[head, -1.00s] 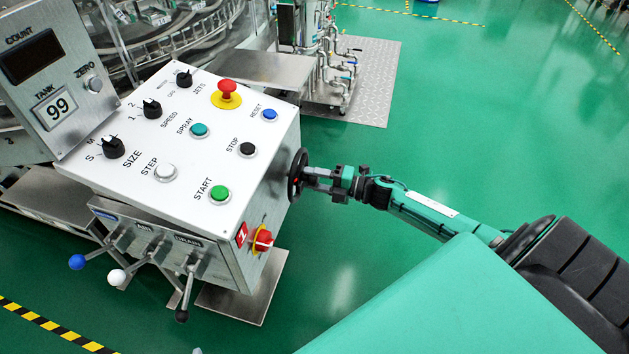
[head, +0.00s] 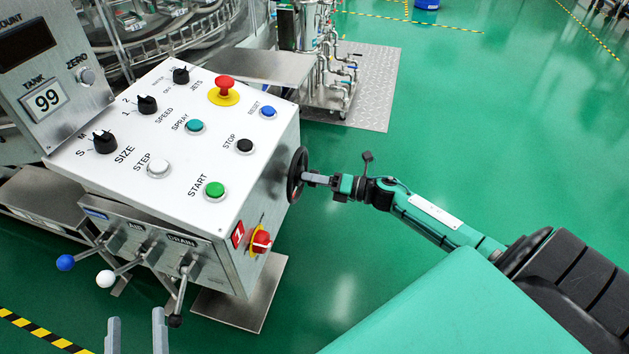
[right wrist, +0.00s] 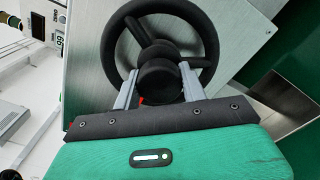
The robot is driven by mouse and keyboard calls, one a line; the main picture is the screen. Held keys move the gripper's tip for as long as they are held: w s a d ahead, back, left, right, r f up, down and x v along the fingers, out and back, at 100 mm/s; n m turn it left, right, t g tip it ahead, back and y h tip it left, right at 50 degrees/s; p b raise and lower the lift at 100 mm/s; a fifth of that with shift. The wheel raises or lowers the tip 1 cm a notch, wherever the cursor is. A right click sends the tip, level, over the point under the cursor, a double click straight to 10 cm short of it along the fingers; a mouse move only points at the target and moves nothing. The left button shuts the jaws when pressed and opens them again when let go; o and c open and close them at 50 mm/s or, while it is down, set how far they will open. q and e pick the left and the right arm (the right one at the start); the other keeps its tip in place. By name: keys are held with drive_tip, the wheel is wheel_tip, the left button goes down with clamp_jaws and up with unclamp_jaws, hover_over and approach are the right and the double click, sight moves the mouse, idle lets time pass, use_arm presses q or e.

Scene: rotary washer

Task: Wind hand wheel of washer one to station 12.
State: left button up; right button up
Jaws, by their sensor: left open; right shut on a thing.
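The black hand wheel (head: 297,174) is on the right side of the washer's control box and is seen nearly edge-on in the head view. In the right wrist view the wheel (right wrist: 207,40) shows its rim, spokes and round hub. My right gripper (head: 308,178) reaches it from the right. Its two grey fingers (right wrist: 158,84) are shut on the wheel's hub, one on each side. My left gripper (head: 137,335) shows only its two fingertips at the bottom edge of the head view, apart and empty. No station number is readable.
The control panel (head: 184,150) carries knobs and buttons, with a red emergency stop (head: 224,90). Levers with a blue ball (head: 66,263), a white ball (head: 105,279) and a dark end stick out in front. A red rotary switch (head: 261,242) sits below the wheel. Green floor at right is clear.

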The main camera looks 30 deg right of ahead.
use_arm(q)
drive_tip(key=shift+r, duration=0.2)
use_arm(e)
drive_tip(key=shift+f, duration=0.1)
drive_tip(key=o, duration=1.4)
drive_tip(key=shift+c, duration=0.2)
drive_tip(key=shift+s, duration=0.1)
drive_tip(key=shift+s+d, duration=0.2)
drive_tip(key=shift+d, duration=0.05)
use_arm(q)
wheel_tip(320, 180, down, 6)
drive_tip(key=s+d+g+p, duration=0.1)
drive_tip(key=s+g, duration=0.1)
drive_tip(key=g, duration=0.1)
drive_tip(key=shift+d+g, duration=0.25)
drive_tip(key=shift+g, duration=0.05)
use_arm(e)
drive_tip(key=v, duration=1.3)
drive_tip(key=shift+s+a, duration=0.1)
